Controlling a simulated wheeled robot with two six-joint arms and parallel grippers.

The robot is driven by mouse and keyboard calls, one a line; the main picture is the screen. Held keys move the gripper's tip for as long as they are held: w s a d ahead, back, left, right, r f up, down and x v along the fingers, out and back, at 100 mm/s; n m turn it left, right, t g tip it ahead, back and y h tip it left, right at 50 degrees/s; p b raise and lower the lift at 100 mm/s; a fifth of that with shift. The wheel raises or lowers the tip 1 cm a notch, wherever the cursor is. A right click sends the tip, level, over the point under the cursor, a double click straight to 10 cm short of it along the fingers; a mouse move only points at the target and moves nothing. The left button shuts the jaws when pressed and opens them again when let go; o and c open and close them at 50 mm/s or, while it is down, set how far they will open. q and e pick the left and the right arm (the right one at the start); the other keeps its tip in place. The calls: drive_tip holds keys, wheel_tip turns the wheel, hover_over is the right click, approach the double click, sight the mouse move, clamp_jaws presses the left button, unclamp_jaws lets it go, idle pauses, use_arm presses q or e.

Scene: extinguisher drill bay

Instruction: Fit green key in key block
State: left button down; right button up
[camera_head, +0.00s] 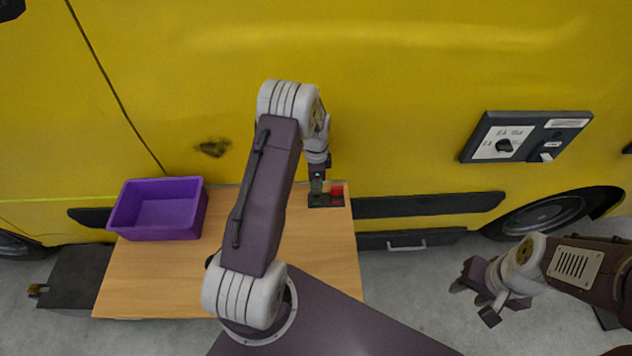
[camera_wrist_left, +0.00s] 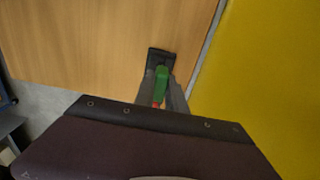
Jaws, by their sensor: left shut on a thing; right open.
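The key block (camera_head: 325,202) is a small dark block at the back right edge of the wooden table. A red piece (camera_head: 337,190) stands at its right side. My left gripper (camera_head: 317,182) is over the left part of the block, shut on the green key (camera_wrist_left: 162,78). In the left wrist view the key is upright between the fingers (camera_wrist_left: 161,90), against the dark block (camera_wrist_left: 158,54). Whether the key is seated in the block or just above it, I cannot tell. My right gripper (camera_head: 475,299) is open and empty, off the table to the right.
A purple bin (camera_head: 158,230) stands on the left of the wooden table (camera_head: 150,278). A yellow vehicle side (camera_head: 420,80) rises behind, with a dark switch panel (camera_head: 525,137) at right. The table between bin and block is mostly bare, partly hidden by my left arm.

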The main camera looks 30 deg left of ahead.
use_arm(q)
drive_tip(key=shift+f+b, duration=1.4)
drive_tip(key=shift+f, duration=0.6)
drive_tip(key=c, duration=1.3)
unclamp_jaws()
drive_tip(key=shift+r, duration=0.1)
wheel_tip(320, 180, up, 9)
drive_tip(key=shift+b, duration=0.75)
